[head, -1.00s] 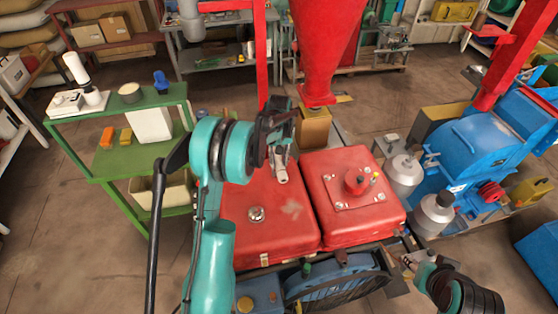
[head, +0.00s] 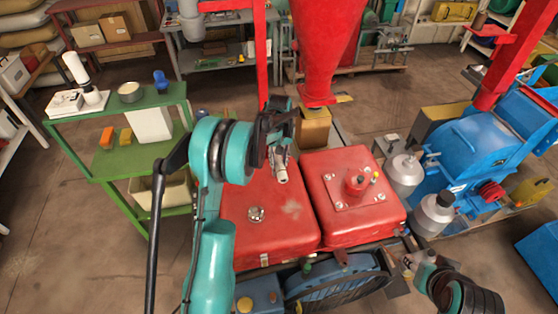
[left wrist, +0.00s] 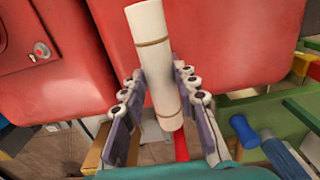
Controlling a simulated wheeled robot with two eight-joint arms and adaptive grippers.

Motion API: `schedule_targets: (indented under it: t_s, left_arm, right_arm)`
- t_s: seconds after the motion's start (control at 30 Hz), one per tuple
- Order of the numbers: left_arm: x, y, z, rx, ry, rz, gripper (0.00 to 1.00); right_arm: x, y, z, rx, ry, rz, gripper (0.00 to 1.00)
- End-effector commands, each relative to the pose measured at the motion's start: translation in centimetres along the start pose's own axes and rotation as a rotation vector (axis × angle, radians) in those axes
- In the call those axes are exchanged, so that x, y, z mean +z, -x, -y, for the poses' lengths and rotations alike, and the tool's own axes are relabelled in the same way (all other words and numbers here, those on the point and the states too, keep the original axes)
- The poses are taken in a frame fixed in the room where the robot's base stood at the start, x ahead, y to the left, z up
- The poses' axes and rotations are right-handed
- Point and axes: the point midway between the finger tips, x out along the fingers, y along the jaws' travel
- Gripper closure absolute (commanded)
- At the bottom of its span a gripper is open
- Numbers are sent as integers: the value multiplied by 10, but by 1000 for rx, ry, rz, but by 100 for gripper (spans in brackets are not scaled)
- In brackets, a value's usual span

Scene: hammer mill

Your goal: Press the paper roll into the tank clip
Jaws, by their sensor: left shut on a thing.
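The paper roll (left wrist: 158,60) is white with two thin brown bands. In the left wrist view it lies between the two fingers of my left gripper (left wrist: 157,88), which is shut on it. In the head view my left gripper (head: 279,140) holds the roll (head: 281,172) above the red tank (head: 240,232), its pale end pointing down toward the tank's top. Whether the roll touches the tank I cannot tell. I cannot make out the tank clip. My right gripper (head: 408,262) is at the lower right, small and partly unclear, near the tank's front right corner.
A second red tank section (head: 340,225) with a capped plate stands to the right. Metal canisters (head: 436,214) and a blue mill (head: 485,150) are farther right. A green cart (head: 105,170) stands left. A red hopper (head: 322,45) rises behind the tanks.

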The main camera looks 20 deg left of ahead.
Motion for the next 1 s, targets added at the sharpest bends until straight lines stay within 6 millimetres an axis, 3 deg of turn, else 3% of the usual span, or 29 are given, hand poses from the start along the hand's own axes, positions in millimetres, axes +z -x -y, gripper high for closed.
schedule_targets:
  t_s: [0.9,0.93,1.0]
  left_arm:
    - [0,-24,0,0,0,0,100]
    - [0,-23,0,0,0,0,65]
    - [0,-23,0,0,0,0,47]
  right_arm:
    - [10,-14,0,0,0,0,60]
    - [10,-14,0,0,0,0,60]
    - [10,-13,0,0,0,0,60]
